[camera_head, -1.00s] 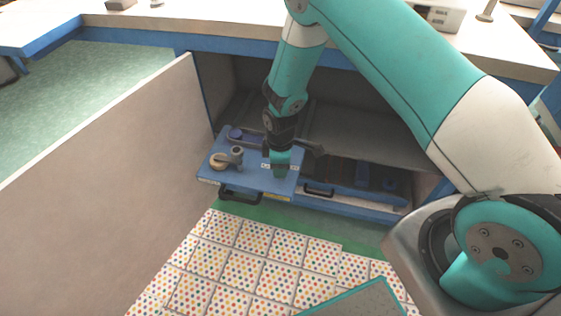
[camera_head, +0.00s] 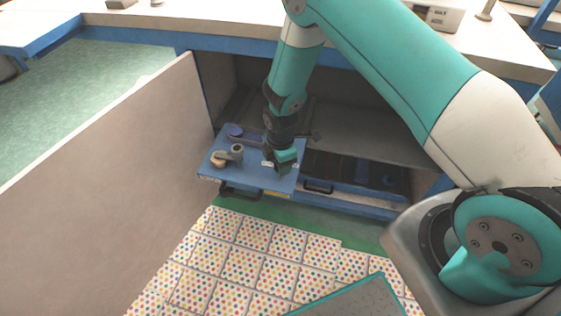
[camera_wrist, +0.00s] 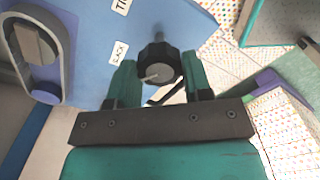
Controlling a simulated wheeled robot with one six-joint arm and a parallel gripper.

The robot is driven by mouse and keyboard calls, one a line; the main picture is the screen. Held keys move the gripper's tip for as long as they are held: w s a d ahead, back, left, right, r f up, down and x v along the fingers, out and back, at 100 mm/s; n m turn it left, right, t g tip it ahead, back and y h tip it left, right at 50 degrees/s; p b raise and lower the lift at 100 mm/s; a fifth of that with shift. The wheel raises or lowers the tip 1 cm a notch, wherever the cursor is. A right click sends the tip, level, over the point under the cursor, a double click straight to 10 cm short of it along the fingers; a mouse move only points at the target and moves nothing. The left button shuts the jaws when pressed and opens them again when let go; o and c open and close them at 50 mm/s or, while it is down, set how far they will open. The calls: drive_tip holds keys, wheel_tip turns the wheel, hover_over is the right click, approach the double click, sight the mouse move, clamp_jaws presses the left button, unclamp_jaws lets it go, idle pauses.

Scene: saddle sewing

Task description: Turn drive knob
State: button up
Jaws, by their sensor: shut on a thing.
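The drive knob (camera_wrist: 157,62) is black with a lobed rim and a pale pointer line on its grey face. It sits on a blue panel (camera_wrist: 90,60) in the wrist view, near two white labels; one seems to read "SLACK" (camera_wrist: 118,52). My gripper (camera_wrist: 160,78) has its teal fingers on either side of the knob, shut on it. In the head view my gripper (camera_head: 284,163) is down at the right part of the blue panel (camera_head: 245,178), and it hides the knob there.
A tan and grey crank-like fitting (camera_head: 228,157) stands on the panel's left part. A blue drawer with dark compartments (camera_head: 350,172) is to the right. A large grey board (camera_head: 110,190) rises at left. The cabinet (camera_head: 370,140) overhangs behind.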

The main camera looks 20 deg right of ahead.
drive_tip(key=o, duration=0.9)
drive_tip(key=shift+r+p, duration=1.25)
drive_tip(key=shift+r, duration=7.45)
